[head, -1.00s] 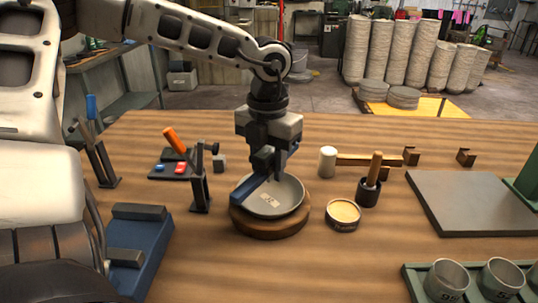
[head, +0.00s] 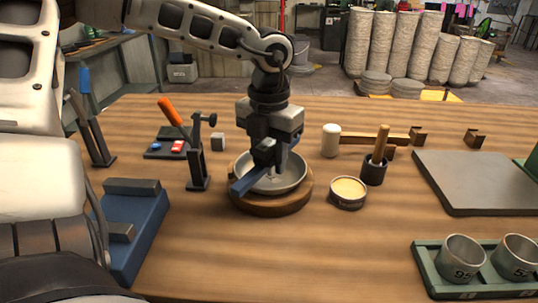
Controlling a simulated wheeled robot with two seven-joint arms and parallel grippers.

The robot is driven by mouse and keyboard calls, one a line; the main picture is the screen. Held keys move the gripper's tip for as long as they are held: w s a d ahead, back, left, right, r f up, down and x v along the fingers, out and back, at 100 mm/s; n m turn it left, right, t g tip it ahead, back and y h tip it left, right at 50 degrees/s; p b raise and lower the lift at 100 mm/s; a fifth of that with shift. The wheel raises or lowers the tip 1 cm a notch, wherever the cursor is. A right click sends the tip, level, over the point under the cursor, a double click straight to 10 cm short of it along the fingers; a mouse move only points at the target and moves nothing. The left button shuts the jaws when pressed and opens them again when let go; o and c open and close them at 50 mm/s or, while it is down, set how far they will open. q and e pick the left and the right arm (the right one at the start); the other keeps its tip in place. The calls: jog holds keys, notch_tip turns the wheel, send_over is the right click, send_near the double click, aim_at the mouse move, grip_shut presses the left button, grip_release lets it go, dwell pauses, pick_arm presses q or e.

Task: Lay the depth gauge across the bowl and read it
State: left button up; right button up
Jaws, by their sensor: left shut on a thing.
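A shallow grey metal bowl (head: 290,183) sits on a round wooden base (head: 272,206) near the middle of the wooden table. My left gripper (head: 266,160) is over the bowl and shut on the blue bar of the depth gauge (head: 246,183). The bar slants over the bowl's near left rim, its lower left end reaching past the rim. I cannot tell whether the bar touches the rim. The gripper hides the far end of the gauge and part of the bowl's inside. My right gripper is out of view.
A dark post with a knob (head: 197,168) stands close left of the bowl. A round tin (head: 348,192), a dark cup with a wooden handle (head: 374,170) and a mallet (head: 331,140) are to the right. A green tray (head: 430,268) holds cups. The front middle is clear.

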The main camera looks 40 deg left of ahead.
aim_at(269, 142)
pick_arm(q)
jog(key=shift+f+b, duration=0.25)
jog(key=shift+b, duration=0.35)
dwell(0.6)
jog(key=o, duration=1.2)
notch_tip(269, 142, up, 16)
jog(key=p, duration=0.1)
dwell(0.3)
